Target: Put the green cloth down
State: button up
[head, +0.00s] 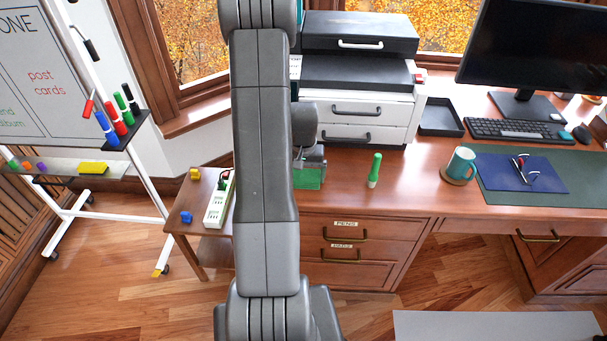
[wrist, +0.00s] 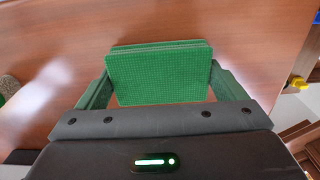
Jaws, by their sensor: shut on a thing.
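The green cloth (head: 308,179) looks like a folded flat pad with a fine grid texture. It also shows in the wrist view (wrist: 158,78), between the two fingers. My gripper (head: 308,166) is shut on it, over the left part of the wooden desk (head: 340,190). I cannot tell whether the cloth's lower edge touches the desk top. My arm hides part of the desk's left end in the head view.
A green upright object (head: 374,170) stands right of the cloth. A teal mug (head: 460,163) is farther right. A printer (head: 358,75) stands behind. A low side table (head: 190,215) with a power strip (head: 217,203) is at left. The desk front between cloth and mug is mostly clear.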

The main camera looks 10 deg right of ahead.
aim_at(303, 175)
jog(key=o, duration=0.8)
jog(key=shift+c, duration=0.2)
notch_tip(303, 175, up, 12)
jog(key=shift+r, duration=0.15)
notch_tip(303, 175, down, 12)
jog(key=shift+f, duration=0.2)
jog(key=shift+r, duration=1.1)
